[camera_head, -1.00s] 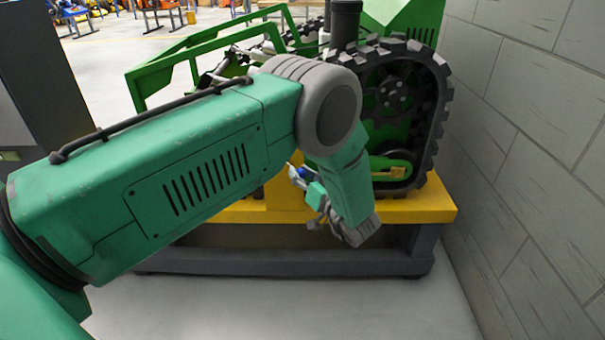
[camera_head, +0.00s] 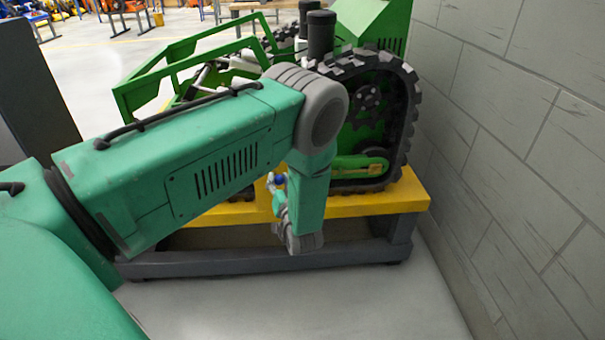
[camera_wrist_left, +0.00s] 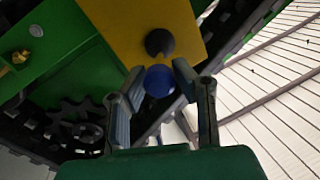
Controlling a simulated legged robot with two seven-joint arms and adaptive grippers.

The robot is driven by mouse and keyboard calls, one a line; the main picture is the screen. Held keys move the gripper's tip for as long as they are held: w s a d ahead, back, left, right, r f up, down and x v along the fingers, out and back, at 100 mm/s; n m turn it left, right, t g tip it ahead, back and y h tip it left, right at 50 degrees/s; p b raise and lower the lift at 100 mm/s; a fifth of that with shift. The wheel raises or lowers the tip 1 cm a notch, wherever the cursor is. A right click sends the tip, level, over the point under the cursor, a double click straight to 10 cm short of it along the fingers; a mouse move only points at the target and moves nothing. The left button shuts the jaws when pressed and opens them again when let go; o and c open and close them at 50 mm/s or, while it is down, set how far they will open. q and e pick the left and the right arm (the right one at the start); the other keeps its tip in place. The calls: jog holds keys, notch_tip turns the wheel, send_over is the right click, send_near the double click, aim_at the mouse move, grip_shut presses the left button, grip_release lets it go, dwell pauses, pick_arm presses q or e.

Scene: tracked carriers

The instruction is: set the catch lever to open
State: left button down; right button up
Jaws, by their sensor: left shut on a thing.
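The catch lever shows mainly as a blue ball knob (camera_wrist_left: 159,81) in the left wrist view. It also shows as a small blue spot in the head view (camera_head: 279,179), at the front of the tracked carrier (camera_head: 345,130). My left gripper (camera_wrist_left: 156,80) has its two fingers on either side of the ball and is shut on it. In the head view the left gripper (camera_head: 277,182) is partly hidden behind my wrist. The lever's shaft is mostly hidden, so its setting cannot be told. My right gripper is out of view.
The carrier stands on a yellow platform (camera_head: 370,205) with a dark frame. A grey block wall (camera_head: 500,150) rises close on the right. A dark round knob (camera_wrist_left: 159,42) sits on a yellow plate beyond the ball. Floor in front is clear.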

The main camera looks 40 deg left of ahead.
pick_arm(q)
jog(key=s+a+m+t+h+p, duration=0.3)
jog(key=a+m+t+h+p, duration=0.1)
jog(key=a+m+t+h, duration=0.1)
jog(key=shift+s+a+h+p, duration=0.35)
jog(key=shift+a+h, duration=0.05)
jog(key=shift+a, duration=0.25)
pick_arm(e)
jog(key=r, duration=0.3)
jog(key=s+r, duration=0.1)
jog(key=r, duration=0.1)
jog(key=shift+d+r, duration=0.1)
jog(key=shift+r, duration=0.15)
pick_arm(q)
jog(key=shift+s+a+f, duration=0.15)
jog(key=c, duration=1.3)
grip_release()
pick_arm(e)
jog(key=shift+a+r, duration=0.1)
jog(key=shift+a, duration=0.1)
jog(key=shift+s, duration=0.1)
